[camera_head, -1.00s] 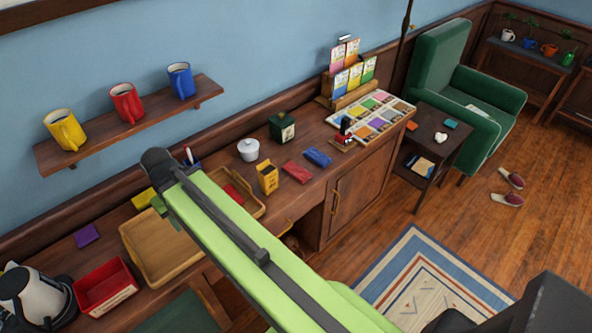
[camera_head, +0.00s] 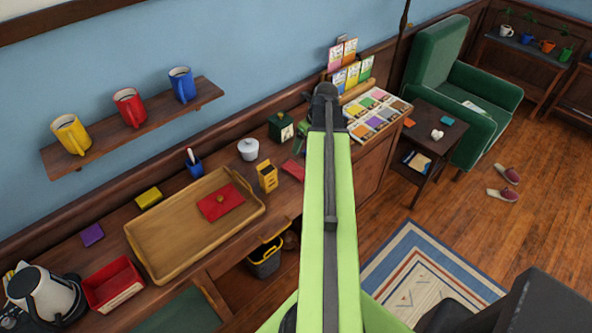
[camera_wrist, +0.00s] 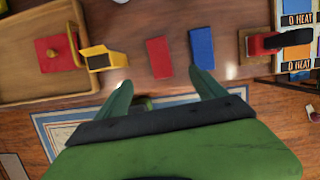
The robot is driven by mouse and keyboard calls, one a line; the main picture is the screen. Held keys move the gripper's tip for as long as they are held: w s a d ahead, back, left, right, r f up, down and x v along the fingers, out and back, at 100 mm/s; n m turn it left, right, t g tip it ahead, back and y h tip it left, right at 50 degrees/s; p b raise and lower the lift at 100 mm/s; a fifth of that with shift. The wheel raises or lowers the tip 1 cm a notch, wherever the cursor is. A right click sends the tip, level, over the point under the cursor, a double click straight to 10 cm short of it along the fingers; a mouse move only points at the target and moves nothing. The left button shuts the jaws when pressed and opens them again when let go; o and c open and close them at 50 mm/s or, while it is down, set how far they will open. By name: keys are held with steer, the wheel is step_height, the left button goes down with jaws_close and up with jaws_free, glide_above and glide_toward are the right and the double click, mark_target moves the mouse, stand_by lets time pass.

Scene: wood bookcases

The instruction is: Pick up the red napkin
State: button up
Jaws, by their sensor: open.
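A flat red rectangle, likely the red napkin (camera_head: 293,170), lies on the desk. My arm hides the blue piece beside it in the head view. In the wrist view the red napkin (camera_wrist: 160,57) lies ahead of my gripper (camera_wrist: 160,77), left of the blue piece (camera_wrist: 202,46). My gripper is open and empty, its two green fingers apart, with the red napkin beyond their tips and not touched. Another flat red piece (camera_head: 220,202) with a small knob-like bit on it lies in the wooden tray (camera_head: 160,262). My gripper is mostly hidden behind my arm in the head view.
A yellow box (camera_head: 267,176) stands left of the red napkin, with a white lidded pot (camera_head: 248,149) and dark green box (camera_head: 281,127) behind. A red stamp-like object (camera_wrist: 260,43) and a colourful card tray (camera_head: 374,114) lie to the right. Mugs stand on the wall shelf (camera_head: 130,135).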

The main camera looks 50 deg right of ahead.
steer(key=b, duration=1.1)
glide_above(295, 169)
steer(key=s, duration=0.2)
step_height(295, 169, down, 12)
steer(key=shift+w+d+r, duration=0.1)
steer(key=shift+d+r, duration=0.05)
steer(key=shift+r, duration=0.1)
steer(key=shift+w+f, duration=0.2)
steer(key=b+x, duration=0.1)
steer(key=b, duration=0.1)
steer(key=b+x, duration=0.1)
steer(key=x, duration=0.1)
steer(key=b+x, duration=0.2)
steer(key=shift+s+f+b, duration=0.2)
steer(key=shift+s+b, duration=0.05)
steer(key=shift+b, duration=0.1)
steer(key=shift+r, duration=0.2)
steer(key=c, duration=1.4)
steer(key=shift+c, duration=0.2)
